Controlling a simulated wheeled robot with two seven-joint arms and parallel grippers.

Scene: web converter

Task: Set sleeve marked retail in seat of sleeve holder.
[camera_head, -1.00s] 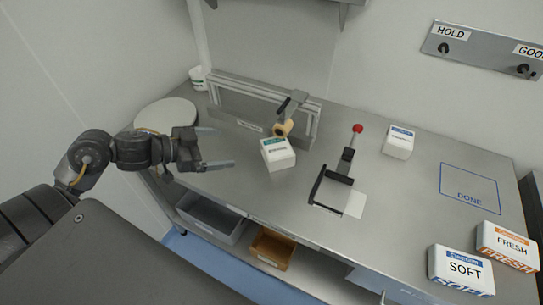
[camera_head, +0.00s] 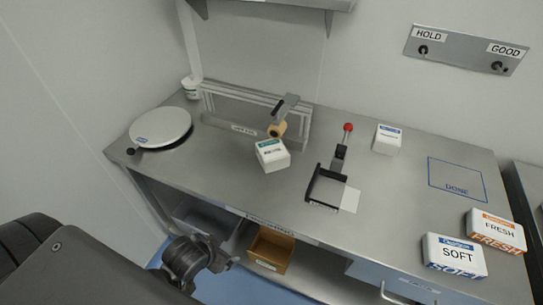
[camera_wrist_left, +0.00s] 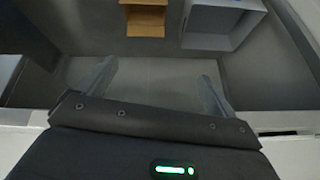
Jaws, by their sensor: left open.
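My left gripper (camera_head: 224,259) is low in front of the bench, by the lower shelf. In the left wrist view it (camera_wrist_left: 155,88) is open and empty, its fingers spread over bare shelf. A white pack with a teal label (camera_head: 272,155) stands on the bench before a metal rail frame; its print is too small to read. A white pack with a blue label (camera_head: 387,139) stands further right, also unreadable. No word "retail" can be read, and I cannot tell which fixture is the sleeve holder. My right gripper is not in view.
An orange bin (camera_head: 270,251) and a grey bin (camera_wrist_left: 222,20) sit on the lower shelf. The bench holds a round plate (camera_head: 160,126), a red-knobbed fixture (camera_head: 338,165) and SOFT (camera_head: 454,256) and FRESH (camera_head: 495,231) packs. The DONE outline (camera_head: 457,179) is empty.

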